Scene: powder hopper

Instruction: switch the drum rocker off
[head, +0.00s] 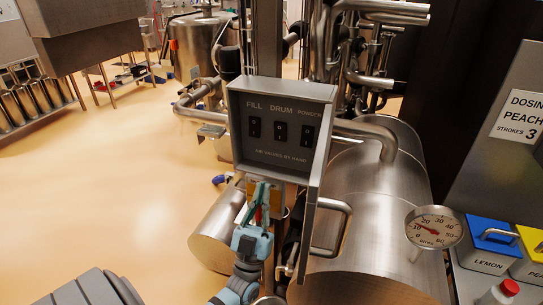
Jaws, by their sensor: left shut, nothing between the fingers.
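A grey control box (237,165) stands in the middle of the head view, with three black rockers in a row under the labels FILL, DRUM and POWDER. The drum rocker (280,131) is the middle one, between the fill rocker (254,127) and the powder rocker (307,134). The rockers are too small to tell which way each is tipped. My left gripper (262,188) is shut and empty, pointing up just below the box's lower edge in the picture, below the drum rocker. It covers no rocker. My right gripper is not in view.
A steel drum (375,205) with a bent handle (345,232) and a dial gauge (434,227) lies right of the box. A blue lemon bin (488,240), a yellow bin (533,245) and a red knob (510,287) are at far right. Open floor (130,170) lies left.

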